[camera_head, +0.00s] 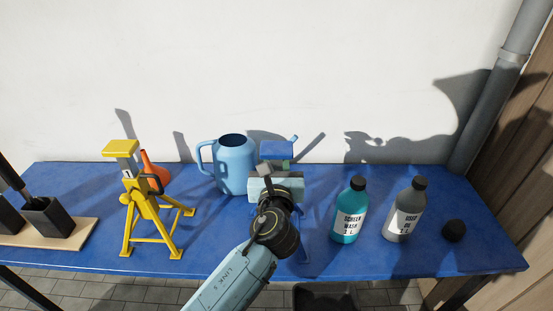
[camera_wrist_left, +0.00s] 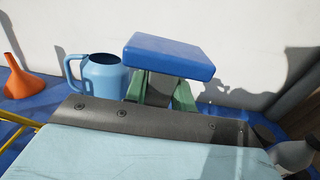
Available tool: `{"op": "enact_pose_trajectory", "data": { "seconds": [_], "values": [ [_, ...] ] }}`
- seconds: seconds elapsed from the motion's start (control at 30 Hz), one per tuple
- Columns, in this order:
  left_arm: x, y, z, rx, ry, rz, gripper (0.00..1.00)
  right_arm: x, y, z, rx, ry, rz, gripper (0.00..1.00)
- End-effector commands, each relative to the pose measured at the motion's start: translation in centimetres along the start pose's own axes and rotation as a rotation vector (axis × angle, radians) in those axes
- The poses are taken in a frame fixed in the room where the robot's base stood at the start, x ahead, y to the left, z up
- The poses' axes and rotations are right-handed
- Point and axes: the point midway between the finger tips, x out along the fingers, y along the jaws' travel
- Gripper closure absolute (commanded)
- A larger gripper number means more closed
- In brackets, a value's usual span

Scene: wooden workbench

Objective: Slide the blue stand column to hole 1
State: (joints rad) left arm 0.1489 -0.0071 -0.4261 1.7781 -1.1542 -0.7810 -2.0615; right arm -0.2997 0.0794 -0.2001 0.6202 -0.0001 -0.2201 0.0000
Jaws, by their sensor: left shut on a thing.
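The blue stand's column shows in the head view by its flat blue top plate (camera_head: 277,149), standing above my left gripper (camera_head: 266,176). In the left wrist view the blue top plate (camera_wrist_left: 170,55) is large and near, with a dark column (camera_wrist_left: 160,88) under it. Green finger pads (camera_wrist_left: 184,98) lie on both sides of this column, so my left gripper is shut on it. A blue leg of the stand (camera_head: 305,245) shows right of my arm. The rest of the stand, with its holes, is hidden behind my gripper and arm. My right gripper is not in view.
A yellow stand (camera_head: 140,205) and an orange funnel (camera_head: 155,172) are at left. A blue watering can (camera_head: 232,165) stands close behind-left of my gripper. A teal bottle (camera_head: 348,215), a grey bottle (camera_head: 405,212) and a black round object (camera_head: 453,231) are at right.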

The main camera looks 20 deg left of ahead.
Motion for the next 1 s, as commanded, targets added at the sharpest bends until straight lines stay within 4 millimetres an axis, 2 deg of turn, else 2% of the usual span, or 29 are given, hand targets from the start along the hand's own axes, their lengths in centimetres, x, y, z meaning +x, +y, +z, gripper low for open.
{"op": "enact_pose_trajectory", "data": {
  "seconds": [0.03,0.07,0.2,0.5,0.63,0.77,1.0],
  "values": [
    [-0.1,0.0,-0.7,0.003,0.016,0.0,1.0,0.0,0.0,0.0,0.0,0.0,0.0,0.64],
    [-0.1,0.0,-0.8,0.003,0.017,0.0,0.72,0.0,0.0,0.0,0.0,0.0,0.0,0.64],
    [-0.1,0.0,-0.7,0.003,0.015,0.0,0.54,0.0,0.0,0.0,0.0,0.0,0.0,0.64],
    [-0.2,0.0,-0.4,0.002,0.01,0.0,0.53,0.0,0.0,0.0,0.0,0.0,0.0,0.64],
    [-1.2,0.0,-0.5,0.002,0.01,0.0,0.53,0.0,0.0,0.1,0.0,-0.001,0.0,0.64],
    [-3.6,0.0,-0.5,0.002,0.012,-0.001,0.53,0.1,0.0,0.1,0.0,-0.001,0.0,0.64],
    [-9.1,0.0,-0.5,0.002,0.013,-0.001,0.53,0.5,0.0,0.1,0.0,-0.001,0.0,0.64]
  ]
}}
